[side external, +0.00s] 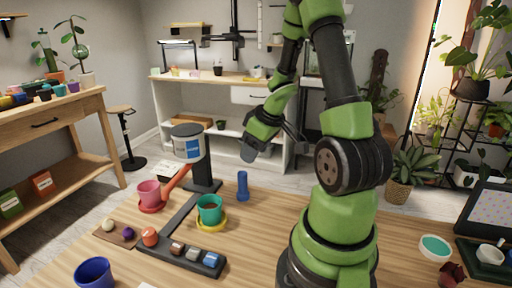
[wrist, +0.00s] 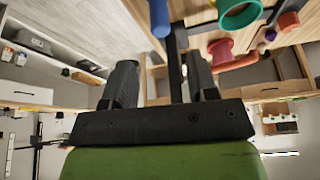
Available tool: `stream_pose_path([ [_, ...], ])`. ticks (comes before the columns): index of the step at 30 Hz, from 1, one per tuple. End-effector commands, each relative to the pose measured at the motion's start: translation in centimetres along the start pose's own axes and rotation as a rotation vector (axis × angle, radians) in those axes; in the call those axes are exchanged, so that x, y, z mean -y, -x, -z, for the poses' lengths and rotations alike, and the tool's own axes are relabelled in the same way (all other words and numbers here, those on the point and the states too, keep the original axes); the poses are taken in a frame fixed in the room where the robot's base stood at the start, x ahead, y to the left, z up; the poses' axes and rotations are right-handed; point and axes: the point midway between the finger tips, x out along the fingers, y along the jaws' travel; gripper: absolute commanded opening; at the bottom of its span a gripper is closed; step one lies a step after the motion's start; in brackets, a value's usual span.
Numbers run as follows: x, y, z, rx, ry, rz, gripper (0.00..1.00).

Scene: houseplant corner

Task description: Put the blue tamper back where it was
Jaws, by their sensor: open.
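The blue tamper (side external: 242,184) stands upright on the wooden table, behind the green pot. In the wrist view the blue tamper (wrist: 159,18) shows at the top edge, partly cut off, beyond the fingertips. My gripper (side external: 272,150) is in the air above and behind the tamper, apart from it. In the wrist view my gripper (wrist: 161,82) has its two dark fingers spread, with nothing held between them.
A green pot (side external: 209,213) on a yellow saucer and a pink pot (side external: 149,192) on a red saucer stand left of the tamper. A dark post with a labelled head (side external: 188,146) rises close behind. A black tray (side external: 160,248) holds several small blocks. A blue pot (side external: 94,273) stands at front left.

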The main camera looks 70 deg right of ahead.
Motion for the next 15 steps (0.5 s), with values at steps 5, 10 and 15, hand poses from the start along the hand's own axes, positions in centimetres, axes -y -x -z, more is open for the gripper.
stream_pose_path([
  [5, 0.0, 0.8, 0.4, -0.011, 0.002, -0.020, 0.53],
  [10, 0.4, 4.4, 4.6, -0.140, -0.003, -0.199, 0.53],
  [15, 3.9, 11.2, 7.5, -0.296, -0.109, -0.370, 0.53],
])
